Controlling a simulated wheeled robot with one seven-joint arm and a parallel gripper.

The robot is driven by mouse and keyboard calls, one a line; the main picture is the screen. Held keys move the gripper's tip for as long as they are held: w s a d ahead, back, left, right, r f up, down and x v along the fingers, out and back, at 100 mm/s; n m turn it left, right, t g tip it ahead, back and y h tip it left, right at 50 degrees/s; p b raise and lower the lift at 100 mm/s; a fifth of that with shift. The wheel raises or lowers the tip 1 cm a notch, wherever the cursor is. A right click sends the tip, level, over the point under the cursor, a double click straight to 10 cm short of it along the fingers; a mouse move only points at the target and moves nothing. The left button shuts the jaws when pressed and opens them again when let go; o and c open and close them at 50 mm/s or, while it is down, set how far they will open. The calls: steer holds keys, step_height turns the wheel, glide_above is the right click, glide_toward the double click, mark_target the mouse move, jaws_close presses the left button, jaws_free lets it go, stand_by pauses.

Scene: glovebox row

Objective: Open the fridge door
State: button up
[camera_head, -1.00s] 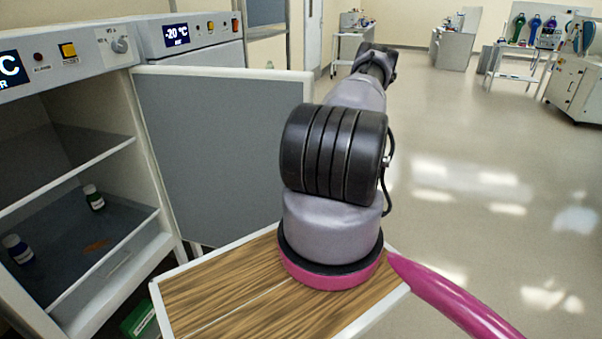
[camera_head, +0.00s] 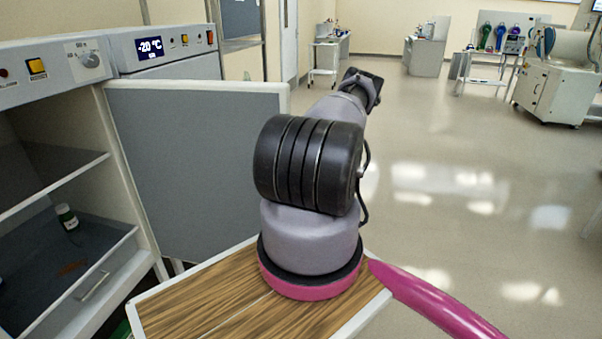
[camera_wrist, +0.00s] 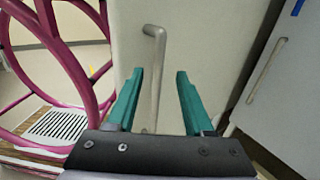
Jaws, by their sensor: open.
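The fridge (camera_head: 60,145) stands open at the left in the head view, with dark shelves inside. Its door (camera_head: 200,160) is swung well out, its grey inner face toward the head camera. In the wrist view the door's pale outer face (camera_wrist: 215,50) carries a vertical bar handle (camera_wrist: 154,75). My gripper (camera_wrist: 159,75) is open, its two green fingers on either side of the handle in the picture. I see no finger clearly touching it. The arm hides part of the door's right edge in the head view, and the gripper is hidden there.
A -20 °C unit (camera_head: 165,50) stands behind the door. Another front with a bar handle (camera_wrist: 267,70) is at the right in the wrist view. A small bottle (camera_head: 67,217) stands on the fridge's lower shelf. Clear floor (camera_head: 450,200) lies to the right.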

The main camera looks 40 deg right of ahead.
steer(key=shift+w+d, duration=0.1)
steer(key=shift+d, duration=1.35)
steer(key=shift+d, duration=0.1)
